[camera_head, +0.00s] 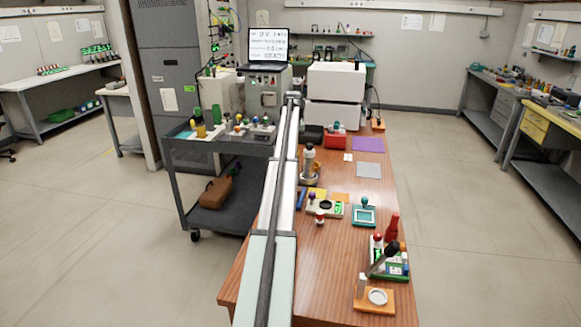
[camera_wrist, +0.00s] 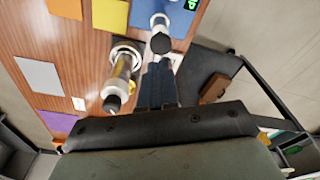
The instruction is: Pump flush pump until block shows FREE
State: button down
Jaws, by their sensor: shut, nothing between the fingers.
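A pump-like upright cylinder with a clear and yellowish body and dark top (camera_wrist: 122,78) stands on a round silver base; the head view shows it (camera_head: 309,160) right of my arm. My gripper (camera_wrist: 160,66) is shut and empty in the wrist view, pointing down beside the cylinder, with a visible gap between them. In the head view my arm hides the fingers.
A board with knobs and a dark ring (camera_head: 325,205), a teal-framed square (camera_head: 364,215) and a green rack (camera_head: 390,262) stand nearer on the table. A purple sheet (camera_head: 367,144) and grey sheet (camera_head: 369,170) lie flat. A grey cart (camera_head: 220,150) stands left of the table.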

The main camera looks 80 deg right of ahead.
jog(key=shift+f, duration=0.15)
jog(key=shift+w+d+f, duration=0.1)
jog(key=shift+d+f, duration=0.05)
jog(key=shift+f, duration=1.55)
jog(key=shift+w+d+f, duration=0.1)
jog(key=shift+d+f, duration=0.05)
jog(key=shift+f, duration=1.5)
jog(key=shift+f, duration=1.75)
jog(key=shift+s+a, duration=0.1)
jog(key=shift+s+a+r, duration=0.25)
jog(key=shift+s+a, duration=0.05)
jog(key=shift+a, duration=0.35)
jog(key=shift+s+a+r, duration=0.25)
jog(key=shift+s+a, duration=0.05)
jog(key=shift+a, duration=0.3)
jog(key=shift+r, duration=0.15)
